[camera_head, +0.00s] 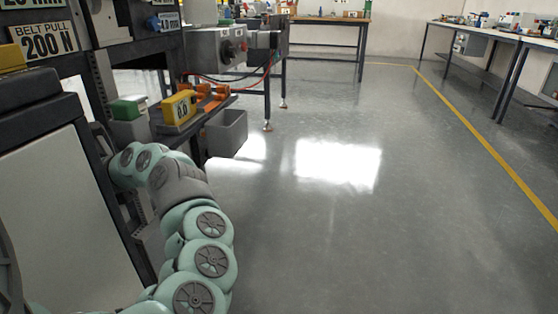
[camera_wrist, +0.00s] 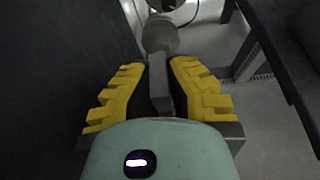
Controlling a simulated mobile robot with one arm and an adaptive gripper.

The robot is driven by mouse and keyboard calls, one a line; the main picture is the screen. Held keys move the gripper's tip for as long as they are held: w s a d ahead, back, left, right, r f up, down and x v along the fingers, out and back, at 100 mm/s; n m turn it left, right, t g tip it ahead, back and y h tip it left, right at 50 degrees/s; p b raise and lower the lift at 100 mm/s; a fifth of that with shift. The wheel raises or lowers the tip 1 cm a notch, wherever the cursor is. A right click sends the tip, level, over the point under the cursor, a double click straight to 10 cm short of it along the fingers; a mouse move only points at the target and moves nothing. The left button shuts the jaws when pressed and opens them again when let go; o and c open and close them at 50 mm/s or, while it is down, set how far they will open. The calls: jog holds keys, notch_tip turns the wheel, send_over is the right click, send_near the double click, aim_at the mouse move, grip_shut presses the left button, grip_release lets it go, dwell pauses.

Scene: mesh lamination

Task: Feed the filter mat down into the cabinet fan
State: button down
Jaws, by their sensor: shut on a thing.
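My gripper (camera_wrist: 158,68) shows in the wrist view, its two yellow stepped fingers shut on a narrow grey handle-like piece (camera_wrist: 159,85). A rounded grey-brown end (camera_wrist: 160,35) lies just beyond the fingertips; I cannot tell whether it belongs to that piece. In the head view my arm rises from the bottom and bends left, and the gripper is hidden behind a dark-framed cabinet-like body with a pale panel (camera_head: 60,215). I cannot tell whether that is the cabinet fan. I cannot make out the filter mat in either view.
A bench at the left holds a yellow meter (camera_head: 180,107), orange clamps (camera_head: 212,97) and a green-topped box (camera_head: 130,108). A grey bin (camera_head: 227,132) is beside it. A dark surface (camera_wrist: 60,70) borders the gripper's left. The grey floor (camera_head: 370,230) to the right is clear.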

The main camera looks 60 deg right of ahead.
jog(key=shift+f+b, duration=4.6)
jog(key=shift+f, duration=0.9)
jog(key=c, duration=1.1)
grip_release()
jog(key=shift+o, duration=0.2)
jog(key=shift+s, duration=0.1)
jog(key=v, duration=1.2)
jog(key=shift+r, duration=0.1)
